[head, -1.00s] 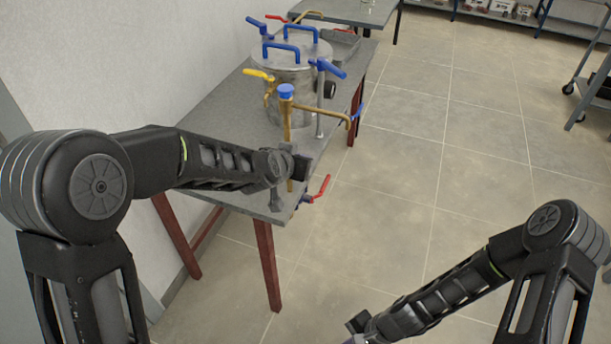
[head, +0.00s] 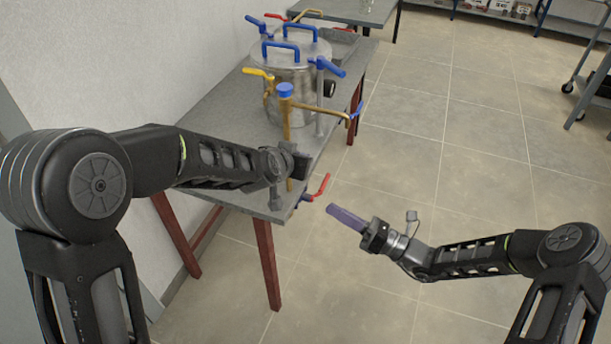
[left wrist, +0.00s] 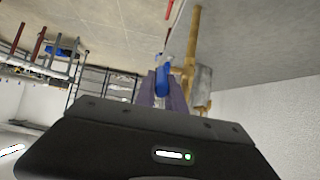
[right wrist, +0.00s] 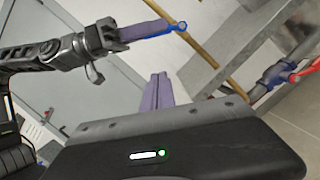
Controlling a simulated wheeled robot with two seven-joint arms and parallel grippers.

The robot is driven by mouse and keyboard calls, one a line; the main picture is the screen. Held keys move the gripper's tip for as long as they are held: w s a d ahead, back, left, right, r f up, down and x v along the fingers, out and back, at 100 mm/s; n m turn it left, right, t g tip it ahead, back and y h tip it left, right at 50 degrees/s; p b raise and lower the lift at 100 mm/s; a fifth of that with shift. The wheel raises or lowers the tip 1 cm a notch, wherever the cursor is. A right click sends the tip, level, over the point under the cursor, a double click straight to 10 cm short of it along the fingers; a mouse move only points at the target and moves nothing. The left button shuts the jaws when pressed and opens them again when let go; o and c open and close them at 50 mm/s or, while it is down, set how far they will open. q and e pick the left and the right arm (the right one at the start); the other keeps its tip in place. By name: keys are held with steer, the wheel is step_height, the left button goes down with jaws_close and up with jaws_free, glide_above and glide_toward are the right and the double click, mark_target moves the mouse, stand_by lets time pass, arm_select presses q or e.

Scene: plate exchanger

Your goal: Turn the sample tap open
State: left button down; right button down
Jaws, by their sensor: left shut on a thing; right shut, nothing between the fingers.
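My left gripper (right wrist: 158,29) is shut on a blue handle (right wrist: 181,25), seen in the right wrist view. In the left wrist view its purple fingers close on the blue handle (left wrist: 163,84), beside a brass pipe (left wrist: 192,45). In the head view my left wrist hides this grip at the table's near end. I cannot tell if this handle is the sample tap. A red lever on a blue valve (head: 319,188) sticks out below the table edge. My right gripper (head: 346,218) is shut and empty, its purple fingers together above the floor, right of the red lever.
A steel vessel (head: 292,90) with blue lid handles stands on the grey table (head: 215,120). A yellow lever (head: 258,73) and a blue-capped brass pipe (head: 286,115) are in front. The floor (head: 430,150) right of the table is clear.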

steer(key=shift+a, duration=0.15)
steer(key=w+a+r, duration=0.5)
steer(key=w+a, duration=0.1)
steer(key=a, duration=0.2)
steer(key=shift+w, duration=0.3)
steer(key=shift+d+r, duration=0.1)
steer(key=shift+r, duration=0.05)
steer(key=shift+w+d+r, duration=0.1)
steer(key=shift+w+r, duration=0.25)
steer(key=shift+r, duration=0.35)
arm_select(q)
steer(key=c, duration=1.6)
jaws_free()
steer(key=shift+o, duration=1)
steer(key=shift+f, duration=0.1)
steer(key=shift+s+d, duration=0.1)
